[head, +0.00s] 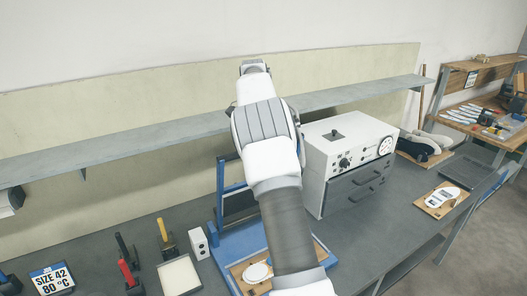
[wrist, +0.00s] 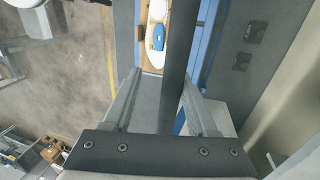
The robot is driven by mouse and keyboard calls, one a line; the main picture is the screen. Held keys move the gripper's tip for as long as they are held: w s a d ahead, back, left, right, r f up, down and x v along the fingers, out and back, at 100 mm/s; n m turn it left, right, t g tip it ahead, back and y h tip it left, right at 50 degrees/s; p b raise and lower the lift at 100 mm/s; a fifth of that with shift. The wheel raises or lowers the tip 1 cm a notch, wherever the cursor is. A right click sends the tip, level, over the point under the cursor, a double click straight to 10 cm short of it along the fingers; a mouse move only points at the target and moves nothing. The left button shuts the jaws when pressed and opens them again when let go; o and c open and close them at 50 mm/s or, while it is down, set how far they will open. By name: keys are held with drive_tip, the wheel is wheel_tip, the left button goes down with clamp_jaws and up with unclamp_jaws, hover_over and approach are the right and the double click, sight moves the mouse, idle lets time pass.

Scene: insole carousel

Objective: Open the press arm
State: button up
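The press shows in the head view as a blue base (head: 238,246) with a blue upright frame (head: 221,188) at its left; my arm hides much of it. A wooden board (head: 240,276) with a white insole (head: 258,271) lies on the base. In the wrist view, my gripper (wrist: 160,78) is open, one finger on each side of a long dark bar (wrist: 179,55), seemingly part of the press. The bar is nearer the right finger; whether it touches is unclear. Beyond it show the insole with a blue patch (wrist: 158,38) and blue press parts (wrist: 206,50).
A white oven-like box (head: 345,150) with drawers stands right of the press. A grey shelf (head: 150,133) runs along the wall behind. Tools with red (head: 126,272) and yellow (head: 162,229) handles, a white tray (head: 179,276) and a size sign (head: 52,280) stand at the left.

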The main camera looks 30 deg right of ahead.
drive_tip(key=shift+s+d+r, duration=0.1)
drive_tip(key=shift+d+r, duration=0.05)
drive_tip(key=shift+r, duration=0.15)
drive_tip(key=s+d+r+b, duration=0.2)
drive_tip(key=s+d+r, duration=0.5)
drive_tip(key=s+r, duration=0.2)
drive_tip(key=shift+v, duration=0.9)
drive_tip(key=shift+s, duration=0.25)
